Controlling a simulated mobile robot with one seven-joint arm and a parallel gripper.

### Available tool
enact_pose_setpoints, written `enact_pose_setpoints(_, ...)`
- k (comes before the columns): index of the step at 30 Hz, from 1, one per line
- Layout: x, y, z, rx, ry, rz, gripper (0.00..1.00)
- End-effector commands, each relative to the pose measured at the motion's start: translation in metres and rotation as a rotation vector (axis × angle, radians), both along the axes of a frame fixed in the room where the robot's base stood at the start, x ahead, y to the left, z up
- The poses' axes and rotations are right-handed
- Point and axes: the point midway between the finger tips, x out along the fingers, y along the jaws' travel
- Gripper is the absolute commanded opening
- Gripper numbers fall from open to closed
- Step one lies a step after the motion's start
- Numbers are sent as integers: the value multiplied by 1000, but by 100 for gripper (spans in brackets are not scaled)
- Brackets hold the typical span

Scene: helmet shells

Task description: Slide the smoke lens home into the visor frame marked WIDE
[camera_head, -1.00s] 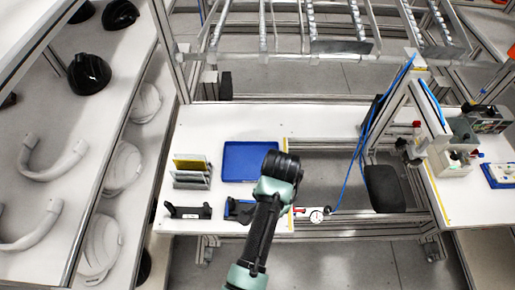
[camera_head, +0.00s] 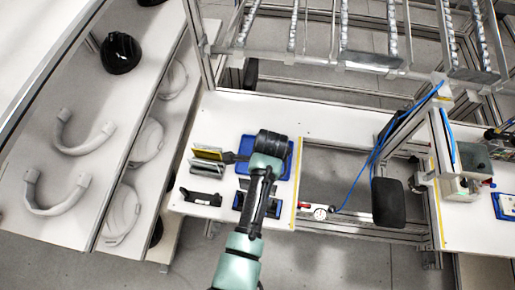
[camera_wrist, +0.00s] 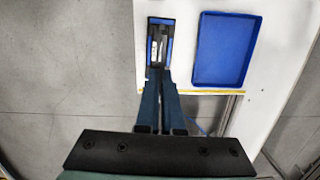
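A small rack of upright panels (camera_head: 203,164), one yellow and others grey, stands on the white bench in the head view. I cannot single out the smoke lens. Two dark frames lie in front: a black one (camera_head: 200,197) and a blue-edged one (camera_head: 238,203), partly behind my arm. No WIDE mark is legible. In the wrist view my gripper (camera_wrist: 160,72) has fingers close together, just below a blue-edged black holder (camera_wrist: 151,42). Whether they hold anything is unclear.
A blue tray (camera_head: 286,170) lies behind my wrist; it also shows in the wrist view (camera_wrist: 225,50). A gauge (camera_head: 320,212) and blue hose (camera_head: 372,165) are to the right. Shelves at left hold a black helmet (camera_head: 120,52) and grey curved parts (camera_head: 82,140).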

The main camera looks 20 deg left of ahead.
Motion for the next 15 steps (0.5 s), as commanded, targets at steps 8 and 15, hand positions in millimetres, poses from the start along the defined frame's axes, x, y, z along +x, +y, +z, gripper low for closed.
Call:
enact_pose_setpoints(8, 0, 1, -11, 1, -1, -1, 0)
enact_pose_setpoints(15, 0, 1, -33, 1, 0, 0, 0)
